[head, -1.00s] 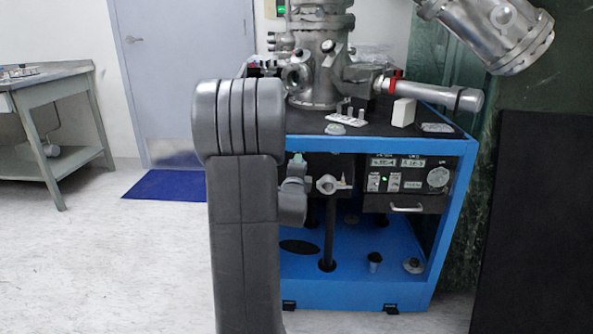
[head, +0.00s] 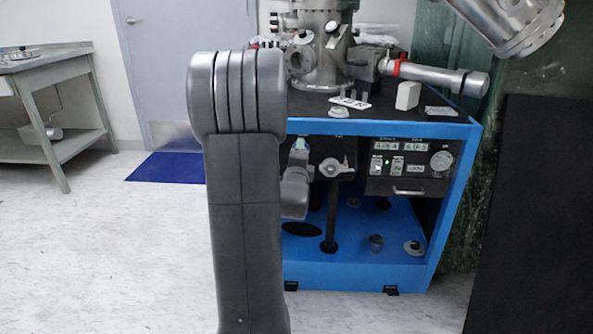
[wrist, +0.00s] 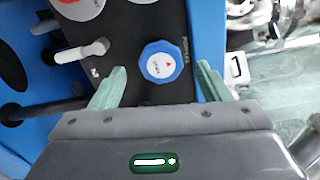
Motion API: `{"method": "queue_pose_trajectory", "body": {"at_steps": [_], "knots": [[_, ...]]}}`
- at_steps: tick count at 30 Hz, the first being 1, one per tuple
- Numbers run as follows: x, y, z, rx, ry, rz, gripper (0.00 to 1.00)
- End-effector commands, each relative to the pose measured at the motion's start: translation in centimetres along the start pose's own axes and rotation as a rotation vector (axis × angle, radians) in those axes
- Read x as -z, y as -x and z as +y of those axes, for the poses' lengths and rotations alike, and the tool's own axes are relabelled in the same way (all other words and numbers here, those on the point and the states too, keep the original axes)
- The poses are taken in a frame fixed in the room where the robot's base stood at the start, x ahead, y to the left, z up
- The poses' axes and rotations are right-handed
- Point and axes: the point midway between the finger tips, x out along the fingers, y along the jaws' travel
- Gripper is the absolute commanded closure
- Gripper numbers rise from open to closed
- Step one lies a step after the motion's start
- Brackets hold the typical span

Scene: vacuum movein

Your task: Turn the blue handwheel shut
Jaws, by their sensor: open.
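The blue handwheel (wrist: 161,62) has a white centre cap with a small red mark. It sits on a dark panel, in the wrist view's upper middle. My gripper (wrist: 160,70) is open, with its pale green fingers at the left and right of the handwheel. Gaps show on both sides of the wheel, and I see no finger touching it. In the head view my gripper is mostly hidden behind my arm, with a pale green bit (head: 299,143) showing by the cart's front. I cannot make out the handwheel in the head view.
The blue cart (head: 350,270) carries a steel chamber (head: 320,50) and a control panel (head: 408,165). A dark panel (head: 535,210) stands at the right.

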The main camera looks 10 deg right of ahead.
Motion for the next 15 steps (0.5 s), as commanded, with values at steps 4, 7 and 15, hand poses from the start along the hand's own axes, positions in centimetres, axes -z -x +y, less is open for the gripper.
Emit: {"method": "queue_pose_trajectory", "body": {"at_steps": [4,7,15], "knots": [[-0.1,3.5,-0.2,-0.003,0.0,-0.001,0.3],[0.0,5.7,-0.1,-0.003,0.0,0.0,0.3],[0.0,9.7,0.0,-0.001,0.0,0.0,0.3]]}}
